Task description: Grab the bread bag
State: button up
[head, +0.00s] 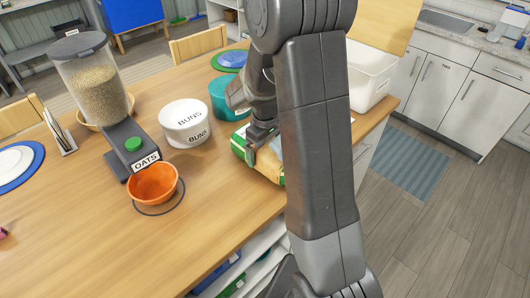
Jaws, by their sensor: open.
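The bread bag (268,164), tan with green and white parts, lies on the wooden table near its right edge. My arm hides its right side. My gripper (256,141) is open and points down right at the bag, with its fingers over the bag's upper part. I cannot tell whether the fingers touch the bag.
A white BUNS tin (185,122) and a teal container (225,98) stand left of and behind the bag. An orange bowl (153,184) sits below the OATS dispenser (97,85). A white bin (370,77) stands behind my arm. The front table (190,240) is clear.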

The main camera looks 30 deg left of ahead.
jog(key=shift+f, duration=0.7)
jog(key=shift+c, duration=0.4)
jog(key=c, duration=1.2)
jog(key=shift+o, duration=0.2)
jog(key=shift+r, duration=0.1)
